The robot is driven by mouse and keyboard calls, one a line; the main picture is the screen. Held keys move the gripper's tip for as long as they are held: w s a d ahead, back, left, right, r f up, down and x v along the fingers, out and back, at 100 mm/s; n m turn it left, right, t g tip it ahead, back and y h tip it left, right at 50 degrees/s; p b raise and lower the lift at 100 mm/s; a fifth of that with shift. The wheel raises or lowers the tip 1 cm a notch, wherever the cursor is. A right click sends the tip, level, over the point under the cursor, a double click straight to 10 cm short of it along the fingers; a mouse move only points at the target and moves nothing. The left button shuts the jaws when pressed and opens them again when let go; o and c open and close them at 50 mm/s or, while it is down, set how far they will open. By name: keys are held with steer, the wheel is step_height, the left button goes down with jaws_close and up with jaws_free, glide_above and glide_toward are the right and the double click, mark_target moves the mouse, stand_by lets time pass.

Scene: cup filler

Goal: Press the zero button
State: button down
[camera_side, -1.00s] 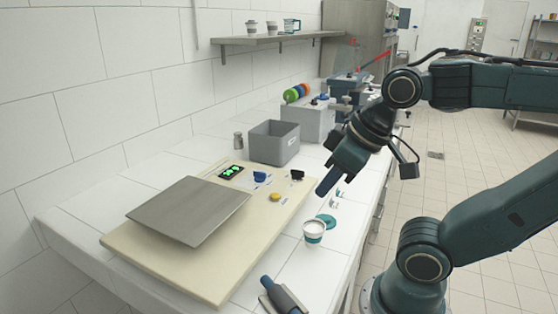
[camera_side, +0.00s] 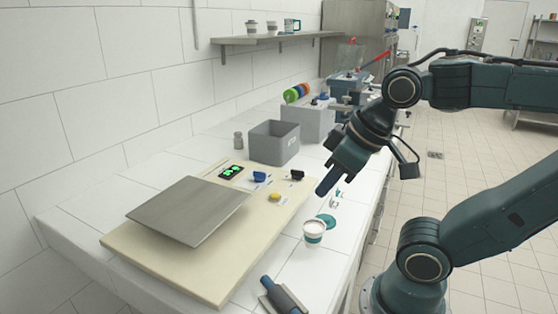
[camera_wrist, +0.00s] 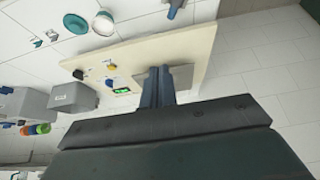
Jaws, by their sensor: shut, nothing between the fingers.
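The scale is a cream board (camera_side: 205,278) with a grey metal plate (camera_side: 188,210), a green-lit display (camera_side: 231,172), and small controls on its right end. These are a yellow button (camera_side: 275,197), a blue one (camera_side: 259,177) and a black one (camera_side: 297,175). Which one is the zero button I cannot read. The yellow button (camera_wrist: 111,67), black one (camera_wrist: 78,74) and display (camera_wrist: 121,90) also show in the wrist view. My gripper (camera_side: 321,193) is shut and empty, in the air to the right of the buttons, touching nothing. Its fingers (camera_wrist: 158,72) show in the wrist view.
A white and teal cup (camera_side: 313,233) stands right of the board, with a teal lid (camera_side: 327,220) behind it. A blue-handled tool (camera_side: 283,296) lies at the front.

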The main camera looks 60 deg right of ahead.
steer(key=shift+w, duration=0.1)
stand_by(0.3)
steer(key=m+t+y, duration=0.1)
steer(key=m+t, duration=0.3)
steer(key=m, duration=0.4)
glide_above(279, 195)
step_height(279, 195, down, 8)
steer(key=shift+r, duration=0.15)
steer(key=shift+a, duration=0.15)
steer(key=shift+f, duration=4.4)
